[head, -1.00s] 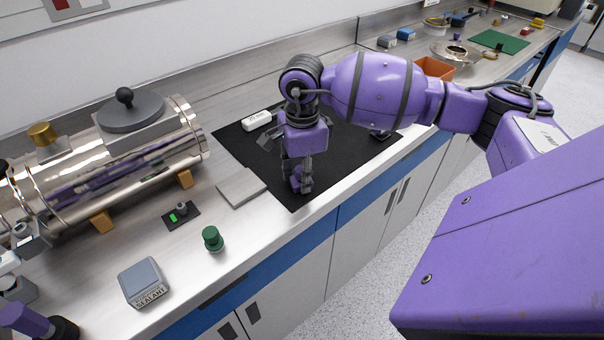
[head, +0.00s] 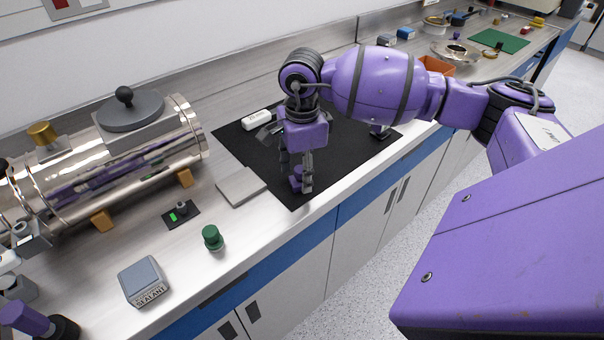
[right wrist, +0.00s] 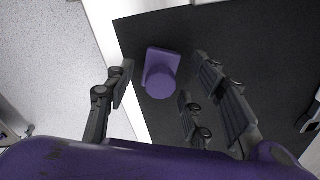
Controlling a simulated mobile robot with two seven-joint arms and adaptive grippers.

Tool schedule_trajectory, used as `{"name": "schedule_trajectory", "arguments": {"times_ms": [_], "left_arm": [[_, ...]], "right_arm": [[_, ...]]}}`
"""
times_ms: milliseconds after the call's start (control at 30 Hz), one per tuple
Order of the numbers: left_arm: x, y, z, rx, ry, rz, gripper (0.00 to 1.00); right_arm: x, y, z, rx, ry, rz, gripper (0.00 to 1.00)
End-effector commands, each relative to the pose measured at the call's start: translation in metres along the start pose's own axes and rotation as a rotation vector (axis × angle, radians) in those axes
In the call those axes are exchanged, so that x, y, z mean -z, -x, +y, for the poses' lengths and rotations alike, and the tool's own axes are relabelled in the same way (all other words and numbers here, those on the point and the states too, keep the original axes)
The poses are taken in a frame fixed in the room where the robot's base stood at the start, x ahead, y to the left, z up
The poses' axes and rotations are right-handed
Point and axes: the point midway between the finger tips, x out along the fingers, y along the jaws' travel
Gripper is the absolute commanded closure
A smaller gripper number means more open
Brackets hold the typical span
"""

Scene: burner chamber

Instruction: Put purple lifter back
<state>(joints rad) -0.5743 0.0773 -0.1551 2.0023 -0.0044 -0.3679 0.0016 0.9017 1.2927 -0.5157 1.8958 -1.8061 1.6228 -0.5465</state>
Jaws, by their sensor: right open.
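A small purple lifter (head: 296,180) stands on the black mat (head: 345,165) near its front edge. In the right wrist view the lifter (right wrist: 160,75) shows a flat squarish part and a round top. My right gripper (head: 291,165) points down over it. Its fingers are open, with one finger to the left of the lifter and two to the right in the wrist view. Gaps show on both sides, so the lifter is not gripped.
A white block (head: 256,116) lies on the mat's back left, close to a finger. A grey plate (head: 240,187), a green knob (head: 212,238) and a sealant box (head: 143,281) stand left of the mat. A shiny metal chamber (head: 150,150) fills the back left.

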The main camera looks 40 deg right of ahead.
Motion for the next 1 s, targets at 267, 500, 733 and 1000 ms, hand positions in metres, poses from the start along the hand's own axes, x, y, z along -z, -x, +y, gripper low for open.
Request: {"name": "schedule_trajectory", "arguments": {"times_ms": [267, 500, 733, 1000], "left_arm": [[0.000, -0.005, 0.001, -0.003, -0.003, 0.003, 0.60], [-0.001, -0.007, 0.002, -0.004, -0.005, 0.002, 0.60], [-0.002, -0.007, 0.002, -0.004, -0.005, 0.000, 0.60], [-0.007, -0.004, 0.001, -0.001, -0.003, -0.009, 0.60]], "right_arm": [[0.000, 0.059, -0.001, 0.005, 0.000, 0.000, 0.51], [0.000, 0.099, -0.001, 0.002, 0.000, 0.001, 0.51], [0.000, 0.111, 0.000, -0.001, 0.000, 0.001, 0.51], [0.000, 0.111, 0.000, -0.001, 0.000, 0.001, 0.51]]}}
